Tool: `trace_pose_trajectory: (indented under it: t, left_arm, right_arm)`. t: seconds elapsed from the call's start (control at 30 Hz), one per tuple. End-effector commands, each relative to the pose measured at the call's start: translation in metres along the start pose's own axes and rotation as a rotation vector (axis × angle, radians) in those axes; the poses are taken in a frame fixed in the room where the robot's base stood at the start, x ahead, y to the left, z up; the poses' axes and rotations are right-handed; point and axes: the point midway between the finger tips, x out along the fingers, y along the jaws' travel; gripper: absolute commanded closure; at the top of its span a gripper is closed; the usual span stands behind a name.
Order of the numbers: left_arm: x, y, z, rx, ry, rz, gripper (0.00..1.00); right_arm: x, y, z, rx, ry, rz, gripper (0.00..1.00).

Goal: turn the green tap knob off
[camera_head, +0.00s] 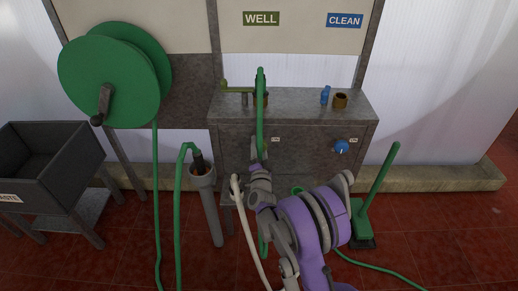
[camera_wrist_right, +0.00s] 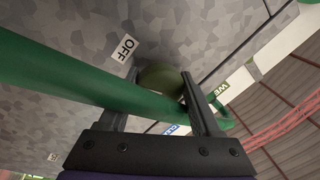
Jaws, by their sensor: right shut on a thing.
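The green tap knob (camera_wrist_right: 160,82) is olive green and round, on the grey cabinet front; a green hose crosses in front of it in the right wrist view. My right gripper (camera_wrist_right: 160,88) has its two dark fingers on either side of the knob and is shut on it. A white OFF label (camera_wrist_right: 125,47) is beside the knob, up and to the left. In the head view my right gripper (camera_head: 258,154) is at the cabinet front and hides the knob. Which way the knob points cannot be told. My left gripper is not in view.
A blue knob (camera_head: 341,147) is to the right.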

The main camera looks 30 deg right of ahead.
Motion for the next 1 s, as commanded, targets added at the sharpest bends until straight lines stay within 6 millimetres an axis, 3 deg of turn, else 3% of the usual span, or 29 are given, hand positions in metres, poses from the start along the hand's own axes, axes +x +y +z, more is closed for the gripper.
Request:
trace_pose_trajectory:
  t: [0.4,1.0]
  left_arm:
    - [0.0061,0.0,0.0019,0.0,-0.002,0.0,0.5]
    - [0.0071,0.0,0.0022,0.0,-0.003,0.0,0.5]
  right_arm:
    - [0.0,-0.0014,0.0003,0.257,0.039,0.01,0.91]
    - [0.0003,-0.0018,-0.0003,0.326,0.05,0.013,0.91]
